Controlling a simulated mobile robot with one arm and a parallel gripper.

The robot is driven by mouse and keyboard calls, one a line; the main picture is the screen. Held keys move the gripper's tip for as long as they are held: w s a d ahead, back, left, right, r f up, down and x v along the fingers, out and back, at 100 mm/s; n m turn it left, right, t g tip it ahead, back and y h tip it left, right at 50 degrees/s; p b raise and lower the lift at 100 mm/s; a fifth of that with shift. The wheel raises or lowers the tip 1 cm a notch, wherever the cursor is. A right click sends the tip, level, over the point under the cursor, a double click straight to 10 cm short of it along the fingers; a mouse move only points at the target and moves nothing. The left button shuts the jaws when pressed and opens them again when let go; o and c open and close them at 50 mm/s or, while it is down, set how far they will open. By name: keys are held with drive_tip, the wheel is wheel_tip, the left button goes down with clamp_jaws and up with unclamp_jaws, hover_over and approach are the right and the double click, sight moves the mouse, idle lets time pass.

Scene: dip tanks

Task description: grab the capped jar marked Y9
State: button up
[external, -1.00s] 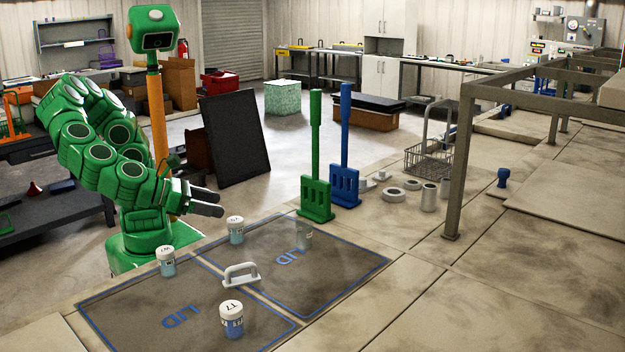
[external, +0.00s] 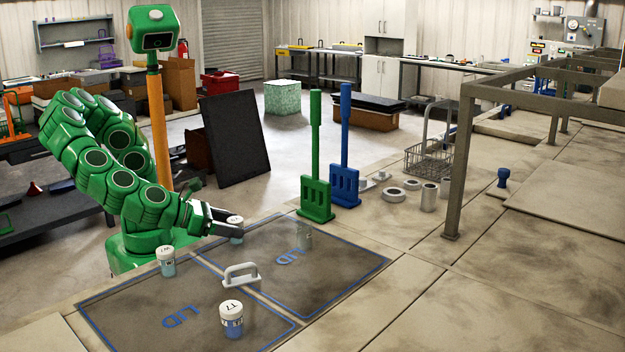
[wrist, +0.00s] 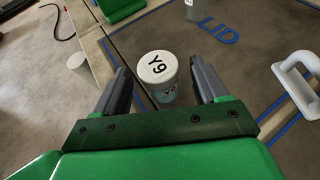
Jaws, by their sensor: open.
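The capped jar marked Y9 (wrist: 157,68) stands upright between the two fingers of my gripper (wrist: 162,75) in the wrist view. Its white cap faces the camera. The fingers are open with a visible gap on each side, and I see no contact. In the external view my gripper (external: 226,222) is low over the far edge of the lid panels, at a white-capped jar (external: 236,235). The fingers partly hide that jar and its marking there.
Another capped jar (external: 166,262) stands to the left, and one marked T7 (external: 231,320) stands nearer the camera. A clear jar (external: 304,236) is on the right lid panel. A white handle (external: 241,275) rises between the panels. Green (external: 316,200) and blue (external: 344,188) paddles stand behind.

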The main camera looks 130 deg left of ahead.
drive_tip(key=shift+x, duration=1.7)
drive_tip(key=shift+c, duration=0.4)
drive_tip(key=c, duration=1)
